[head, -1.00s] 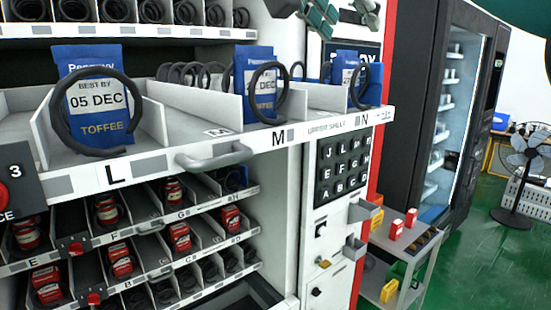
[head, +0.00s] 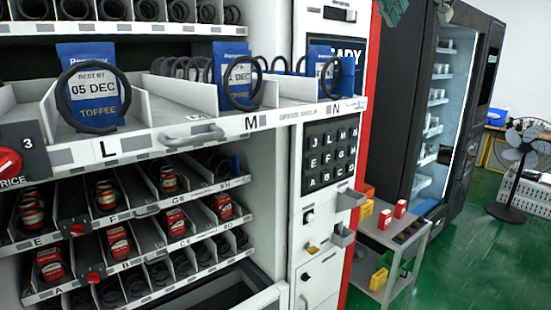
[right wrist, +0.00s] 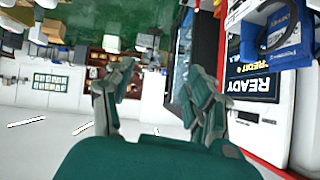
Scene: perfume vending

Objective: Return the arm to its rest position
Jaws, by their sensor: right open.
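My right gripper (head: 418,10) shows only in part at the top edge of the head view, in front of the dark vending machine. In the right wrist view its two green and grey fingers (right wrist: 160,92) are spread apart with nothing between them. It is raised above and to the right of the pulled-out upper shelf (head: 232,130), clear of the packets. The rest of my right arm is out of the head view. My left gripper is in neither view.
Blue packets (head: 95,95) stand in black coils on the shelf. The keypad panel (head: 330,158) is below its right end. A grey cart (head: 385,240) with small boxes, a dark vending machine (head: 415,120) and a fan (head: 527,150) stand right. Green floor is open between them.

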